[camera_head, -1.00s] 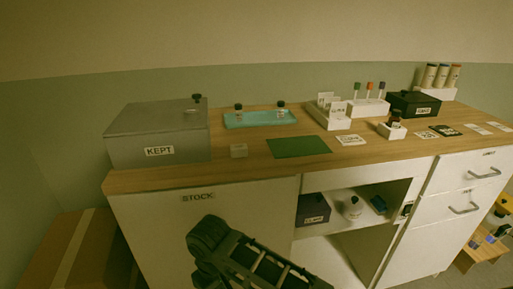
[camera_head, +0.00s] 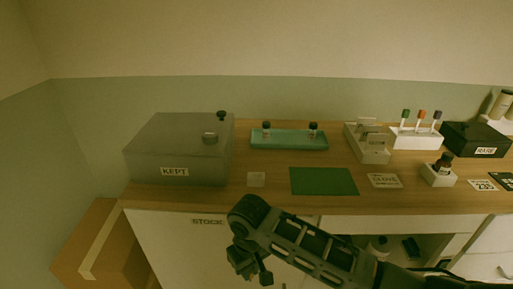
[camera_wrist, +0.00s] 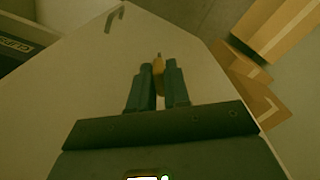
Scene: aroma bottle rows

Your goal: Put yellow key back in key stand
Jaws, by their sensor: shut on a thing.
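My gripper (camera_wrist: 158,75) is shut on the yellow key (camera_wrist: 158,66), whose small yellow body shows between the two dark fingertips in the wrist view. A thin dark tip sticks out beyond the fingers. In the head view my arm bends down in front of the cabinet, and the key cannot be made out there. I cannot tell for sure which thing is the key stand. A white block (camera_head: 415,140) on the counter holds upright sticks with green, orange and blue tops.
A cardboard box (camera_head: 120,250) stands at the left on the floor.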

